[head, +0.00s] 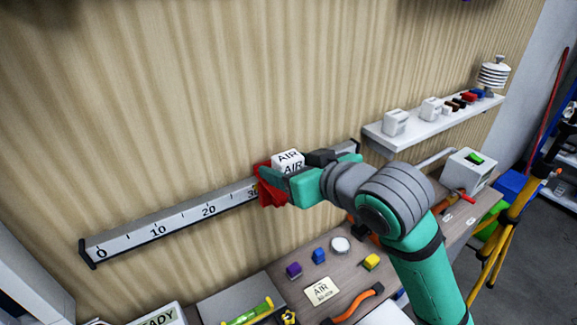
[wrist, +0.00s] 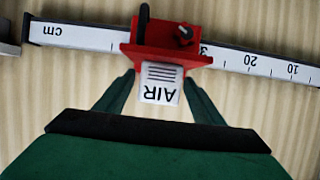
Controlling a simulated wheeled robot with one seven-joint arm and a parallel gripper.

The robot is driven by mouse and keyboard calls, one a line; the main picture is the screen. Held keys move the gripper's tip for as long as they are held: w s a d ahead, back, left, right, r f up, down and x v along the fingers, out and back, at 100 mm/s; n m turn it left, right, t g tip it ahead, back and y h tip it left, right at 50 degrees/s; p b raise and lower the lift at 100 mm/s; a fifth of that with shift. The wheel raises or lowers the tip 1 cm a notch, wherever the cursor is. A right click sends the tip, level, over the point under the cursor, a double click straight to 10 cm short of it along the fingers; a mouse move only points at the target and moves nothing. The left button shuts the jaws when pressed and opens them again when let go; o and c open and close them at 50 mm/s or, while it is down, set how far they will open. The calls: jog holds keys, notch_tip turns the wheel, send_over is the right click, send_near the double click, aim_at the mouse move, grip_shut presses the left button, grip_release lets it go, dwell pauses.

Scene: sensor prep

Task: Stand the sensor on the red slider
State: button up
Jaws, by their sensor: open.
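The sensor, a white box marked AIR (head: 288,163), is upright at the red slider (head: 270,188) on the wall rail. In the wrist view the sensor (wrist: 161,83) lies over the front part of the red slider (wrist: 160,46). My gripper (head: 283,184) is at the sensor. In the wrist view its two fingers (wrist: 160,90) are spread, one on each side of the sensor, with a visible gap on both sides. The sensor's underside and its contact with the slider are hidden.
The numbered rail (head: 180,218) runs along the wall. A white shelf (head: 440,122) with several small items is at the right. Below, the bench (head: 265,268) holds an AIR card (head: 321,290), coloured blocks and tools. A grey box with a green switch (head: 467,172) stands farther right.

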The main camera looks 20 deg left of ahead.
jog(key=v, duration=1.2)
jog(key=shift+r, duration=0.25)
